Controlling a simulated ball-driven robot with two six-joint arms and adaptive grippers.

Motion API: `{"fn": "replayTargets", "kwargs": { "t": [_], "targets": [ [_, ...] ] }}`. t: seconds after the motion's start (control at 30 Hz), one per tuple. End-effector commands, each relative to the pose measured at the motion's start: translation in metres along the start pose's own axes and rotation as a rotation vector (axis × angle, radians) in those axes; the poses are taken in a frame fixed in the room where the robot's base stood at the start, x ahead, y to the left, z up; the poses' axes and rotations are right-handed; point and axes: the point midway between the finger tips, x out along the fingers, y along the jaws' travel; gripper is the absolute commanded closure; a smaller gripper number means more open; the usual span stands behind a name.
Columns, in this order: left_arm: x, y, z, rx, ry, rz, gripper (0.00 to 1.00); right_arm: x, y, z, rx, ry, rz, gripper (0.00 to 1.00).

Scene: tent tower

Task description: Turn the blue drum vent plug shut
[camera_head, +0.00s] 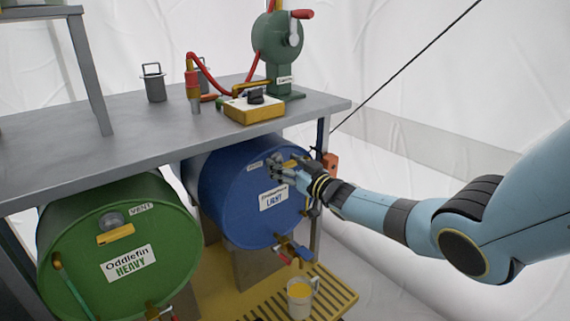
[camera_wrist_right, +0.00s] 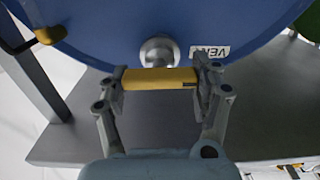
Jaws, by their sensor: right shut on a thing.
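The blue drum (camera_head: 233,202) lies on its side under the grey bench, with its labelled end facing out. Its vent plug is a round grey metal boss (camera_wrist_right: 159,52) with a yellow bar handle (camera_wrist_right: 160,79), beside a VENT label (camera_wrist_right: 209,52). My right gripper (camera_head: 284,166) is at the upper part of the drum's end. In the right wrist view, its two fingers (camera_wrist_right: 161,84) are shut on the ends of the yellow bar, which lies level across that picture. In the head view my fingers hide most of the plug. My left gripper is not in view.
A green drum (camera_head: 160,220) with its own yellow vent handle (camera_head: 115,233) lies to the left. Below the blue drum are a tap (camera_head: 292,248) and a cup of yellow liquid (camera_head: 300,297) on a slatted yellow tray (camera_head: 335,295). The bench (camera_head: 130,122) overhangs the drums.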

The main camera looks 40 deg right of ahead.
Motion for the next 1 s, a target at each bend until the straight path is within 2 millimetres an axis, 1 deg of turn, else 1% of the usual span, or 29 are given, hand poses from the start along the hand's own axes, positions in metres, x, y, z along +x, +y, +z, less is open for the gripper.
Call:
{"fn": "replayTargets", "kwargs": {
  "t": [0.2,0.57,0.6,0.7,0.77,1.0],
  "targets": [
    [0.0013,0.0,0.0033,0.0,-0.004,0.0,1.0,-0.0011,0.0008,0.0024,0.03,-0.005,0.002,0.68],
    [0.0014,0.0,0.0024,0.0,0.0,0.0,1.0,-0.0013,0.0005,0.0028,0.035,-0.005,0.002,0.68],
    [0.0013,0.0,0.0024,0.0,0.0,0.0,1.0,-0.0013,0.0005,0.0028,0.035,-0.005,0.002,0.32],
    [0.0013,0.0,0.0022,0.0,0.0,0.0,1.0,-0.0011,0.0003,0.0024,0.034,-0.004,0.001,0.18],
    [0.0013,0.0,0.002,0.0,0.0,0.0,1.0,-0.0009,0.0003,0.002,0.034,-0.004,0.001,0.12],
    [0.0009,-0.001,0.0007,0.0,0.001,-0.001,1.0,-0.0006,0.0001,0.001,0.032,-0.002,0.0,0.12]
  ]
}}
